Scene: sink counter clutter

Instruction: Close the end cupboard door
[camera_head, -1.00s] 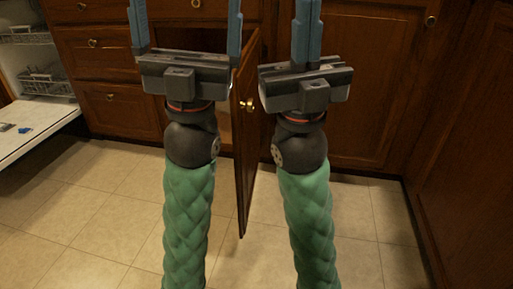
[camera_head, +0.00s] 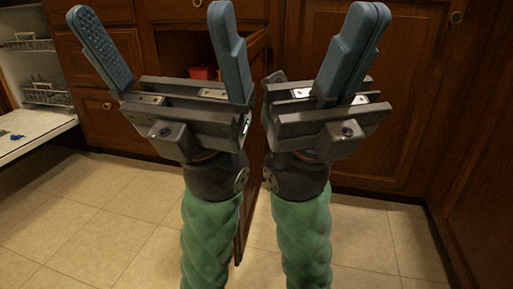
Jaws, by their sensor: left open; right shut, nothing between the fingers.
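A wooden cupboard door (camera_head: 243,225) stands open in the middle, swung out toward me and seen nearly edge-on between my two grippers. Its knob is hidden behind my grippers. The dark cupboard opening shows to the left of the door, partly covered by my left gripper. My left gripper (camera_head: 150,14) is open and empty, its fingers spread in front of the opening, left of the door. My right gripper (camera_head: 366,16) is shut with nothing in it, to the right of the door. Whether either gripper touches the door I cannot tell.
A red thing (camera_head: 203,72) sits inside the cupboard. A closed cupboard door (camera_head: 415,95) is behind my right gripper. An open dishwasher (camera_head: 40,125) with racks stands at the left, its door lowered. The tiled floor (camera_head: 95,225) is clear.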

